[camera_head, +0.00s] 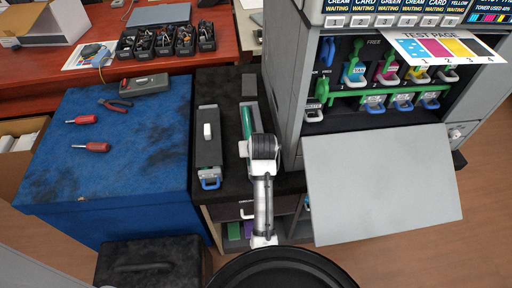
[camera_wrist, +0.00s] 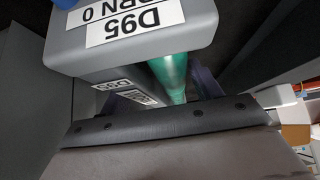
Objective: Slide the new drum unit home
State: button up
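A long grey unit with a green drum (camera_head: 246,121) lies on the dark cabinet top, left of the printer; my arm covers its near end. In the wrist view a grey end block with white "D95" labels (camera_wrist: 135,22) is very close, with the green cylinder (camera_wrist: 171,75) behind it. My gripper (camera_head: 259,150) is over this unit; its fingers are not clearly seen, so its opening and any contact are unclear. A second long grey unit (camera_head: 208,140) with a blue handle lies to the left. The printer (camera_head: 292,108) has its front open, showing coloured cartridges and green levers.
The printer's lowered grey door (camera_head: 385,185) juts out at the right. A test page (camera_head: 440,47) sticks out above the bays. A blue-topped bench (camera_head: 130,150) holds screwdrivers and pliers. A red-brown desk (camera_head: 95,70) is behind.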

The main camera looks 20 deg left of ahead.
jog(key=c, duration=0.7)
jog(key=shift+r, duration=0.15)
jog(key=shift+c, duration=0.2)
notch_tip(320, 180, up, 7)
jog(key=p, duration=0.7)
